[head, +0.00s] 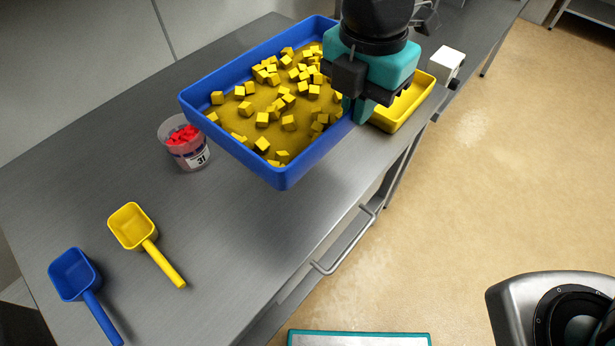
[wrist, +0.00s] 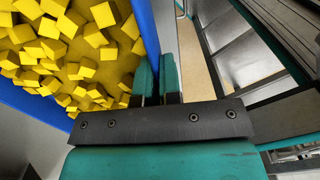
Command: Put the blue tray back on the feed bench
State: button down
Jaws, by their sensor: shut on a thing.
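The blue tray (head: 283,178) holds many yellow cubes on a yellow layer. It hangs above the steel bench (head: 235,245), with its near corner toward the bench's front edge. My gripper (head: 362,104) is at the tray's right wall and shut on it. In the wrist view the two fingers of my gripper (wrist: 158,78) pinch the tray's blue wall (wrist: 146,28). The tray looks roughly level. The fingertips are partly hidden by the tray wall.
A clear tub with red pieces (head: 185,145) stands left of the tray. A yellow scoop (head: 133,227) and a blue scoop (head: 77,276) lie at the near left. A yellow tray (head: 418,100) sits behind my gripper, with a white box (head: 447,64) beyond. A rail (head: 345,245) runs along the bench front.

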aim_at(341, 199)
notch_tip(341, 199, down, 20)
jog(key=shift+f+p, duration=0.1)
jog(key=shift+p, duration=0.5)
jog(key=shift+f, duration=0.15)
jog(key=c, duration=1.3)
grip_release()
notch_tip(341, 199, up, 13)
jog(key=b, duration=0.1)
jog(key=s+d+r+m+y, duration=0.2)
jog(key=s+d+r+m, duration=0.3)
jog(key=m, duration=0.5)
jog(key=s+d+r+m+y, duration=0.2)
jog(key=s+d+r+m, duration=0.3)
jog(key=m, duration=0.6)
jog(key=shift+s+r, duration=0.25)
jog(key=shift+r, duration=0.85)
